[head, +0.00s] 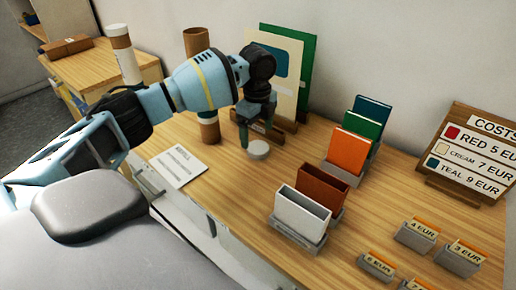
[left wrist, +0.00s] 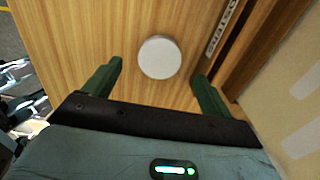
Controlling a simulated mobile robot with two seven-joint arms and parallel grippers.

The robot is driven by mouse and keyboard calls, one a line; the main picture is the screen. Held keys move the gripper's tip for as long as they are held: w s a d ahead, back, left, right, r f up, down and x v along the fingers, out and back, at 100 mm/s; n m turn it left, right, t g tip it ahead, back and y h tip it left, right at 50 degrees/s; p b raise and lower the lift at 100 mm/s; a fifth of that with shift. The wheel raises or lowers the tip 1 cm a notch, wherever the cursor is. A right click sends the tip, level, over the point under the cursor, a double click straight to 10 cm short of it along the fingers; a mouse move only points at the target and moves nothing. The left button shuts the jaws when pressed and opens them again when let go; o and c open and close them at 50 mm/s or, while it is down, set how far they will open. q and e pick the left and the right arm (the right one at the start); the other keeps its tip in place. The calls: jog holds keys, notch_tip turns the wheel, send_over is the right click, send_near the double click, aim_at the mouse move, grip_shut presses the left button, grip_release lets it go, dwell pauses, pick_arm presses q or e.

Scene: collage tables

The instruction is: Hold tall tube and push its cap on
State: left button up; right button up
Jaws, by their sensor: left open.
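A tall brown cardboard tube (head: 196,41) stands upright on the wooden table in the head view; my left arm hides its middle, and its lower part shows below the arm. A round white cap (head: 258,149) lies on the table to the right of the tube. My left gripper (head: 260,131) points down just above the cap. In the left wrist view the cap (left wrist: 160,57) shows ahead of the open green fingers (left wrist: 157,84), apart from both. My right gripper is not in view.
A white printed card (head: 178,167) lies at the table's front edge. Boards (head: 275,65) stand behind my gripper. A white tube (head: 122,58) stands farther left.

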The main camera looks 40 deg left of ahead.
aim_at(259, 147)
pick_arm(q)
jog(key=shift+d+f, duration=0.15)
jog(key=shift+f, duration=1.15)
jog(key=shift+d+f, duration=0.1)
jog(key=shift+f, duration=1.15)
jog(key=shift+c, duration=0.4)
jog(key=c, duration=0.9)
